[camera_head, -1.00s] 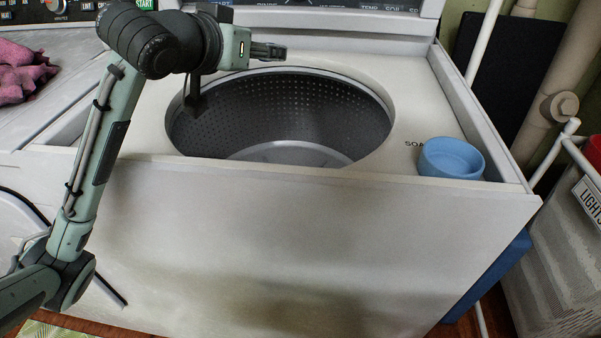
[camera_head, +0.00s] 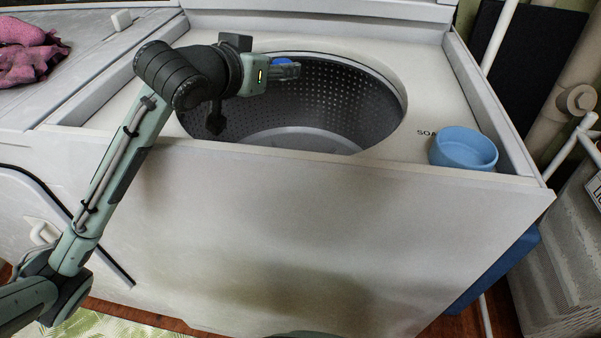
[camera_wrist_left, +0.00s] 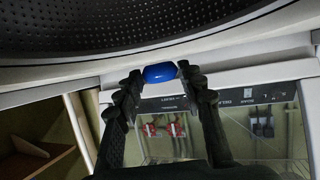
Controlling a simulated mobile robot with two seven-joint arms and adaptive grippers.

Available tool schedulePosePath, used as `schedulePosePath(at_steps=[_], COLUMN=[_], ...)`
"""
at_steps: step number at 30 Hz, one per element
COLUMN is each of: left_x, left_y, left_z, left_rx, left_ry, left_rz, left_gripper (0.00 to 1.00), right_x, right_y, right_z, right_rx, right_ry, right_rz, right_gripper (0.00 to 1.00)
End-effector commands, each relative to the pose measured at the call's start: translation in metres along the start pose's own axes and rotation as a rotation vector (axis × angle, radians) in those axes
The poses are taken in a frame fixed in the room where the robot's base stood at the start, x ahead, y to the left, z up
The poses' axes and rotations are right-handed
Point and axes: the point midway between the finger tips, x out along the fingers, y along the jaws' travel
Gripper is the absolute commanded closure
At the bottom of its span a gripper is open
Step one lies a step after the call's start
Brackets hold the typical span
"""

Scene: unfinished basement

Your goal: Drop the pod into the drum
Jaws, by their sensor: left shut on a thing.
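The pod (camera_head: 283,63) is a small glossy blue piece between the fingertips of my left gripper (camera_head: 287,71). In the left wrist view, the pod (camera_wrist_left: 159,73) sits between the two dark fingers (camera_wrist_left: 157,78), which are shut on it. In the head view, the gripper is over the back part of the washer's round opening. The perforated grey drum (camera_head: 340,100) is open below and to the right of the gripper. Its left part is hidden behind my arm. The drum (camera_wrist_left: 130,20) also fills the top of the left wrist view. My right gripper is not in view.
A blue bowl (camera_head: 463,149) stands on the washer top, right of the opening. Pink cloth (camera_head: 28,50) lies on the neighbouring machine at left. The washer's raised front edge runs before the opening. White pipes and a basket stand at far right.

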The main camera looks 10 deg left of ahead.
Motion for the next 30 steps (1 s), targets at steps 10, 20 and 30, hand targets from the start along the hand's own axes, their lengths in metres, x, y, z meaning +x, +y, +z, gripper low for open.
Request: schedulePosePath(at_steps=[10,20,30], left_x=[0.000,-0.004,-0.028], left_y=[0.000,0.000,0.000], left_z=[0.000,-0.010,-0.070], left_rx=[0.000,0.000,0.000], left_ry=[0.000,0.003,0.006], left_rz=[0.000,0.000,0.001], left_gripper=[0.37,0.37,0.37], right_x=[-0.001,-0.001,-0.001], right_y=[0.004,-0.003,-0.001], right_z=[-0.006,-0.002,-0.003], right_rx=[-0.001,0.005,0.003], right_ry=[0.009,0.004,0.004], right_rz=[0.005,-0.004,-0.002], right_gripper=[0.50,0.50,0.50])
